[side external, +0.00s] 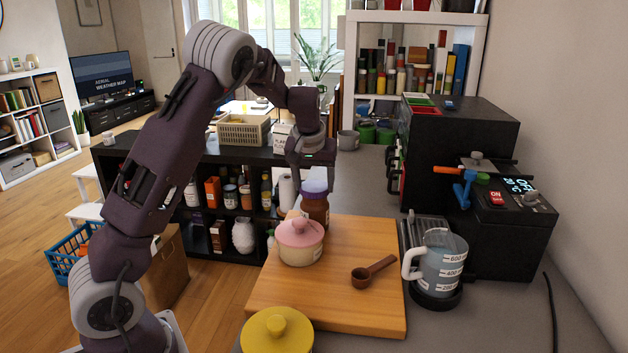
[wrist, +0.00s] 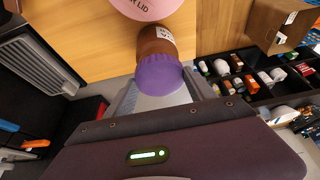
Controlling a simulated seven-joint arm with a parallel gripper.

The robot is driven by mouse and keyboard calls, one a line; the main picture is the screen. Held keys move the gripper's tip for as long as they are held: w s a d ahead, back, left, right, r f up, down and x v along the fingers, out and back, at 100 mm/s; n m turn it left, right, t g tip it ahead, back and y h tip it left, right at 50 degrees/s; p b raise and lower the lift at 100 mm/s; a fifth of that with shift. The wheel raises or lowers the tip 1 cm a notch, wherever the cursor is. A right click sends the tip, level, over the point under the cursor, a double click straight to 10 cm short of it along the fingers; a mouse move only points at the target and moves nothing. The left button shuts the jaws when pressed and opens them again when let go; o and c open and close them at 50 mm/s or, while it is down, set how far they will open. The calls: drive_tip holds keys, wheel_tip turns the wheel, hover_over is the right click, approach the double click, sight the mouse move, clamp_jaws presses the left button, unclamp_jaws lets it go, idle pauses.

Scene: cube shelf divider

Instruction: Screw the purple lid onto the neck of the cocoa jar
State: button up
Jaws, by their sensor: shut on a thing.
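The brown cocoa jar (side external: 317,212) stands upright at the back edge of the wooden board. The purple lid (side external: 314,187) sits directly over its neck, in line with it; whether the threads are engaged cannot be seen. In the wrist view the lid (wrist: 160,76) covers the top of the brown jar (wrist: 155,42) and hides the neck. My gripper (side external: 312,176) comes down from above and is shut on the purple lid. In the wrist view its fingers lie on both sides of the lid.
A cream pot with a pink lid (side external: 300,234) stands close in front of the jar. A brown scoop (side external: 370,273) lies on the board (side external: 355,235). A measuring jug (side external: 440,262) is right, a yellow-lidded pot (side external: 277,330) in front. A black machine (side external: 460,150) stands at the back right.

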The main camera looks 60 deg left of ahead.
drive_tip(key=shift+f, duration=0.9)
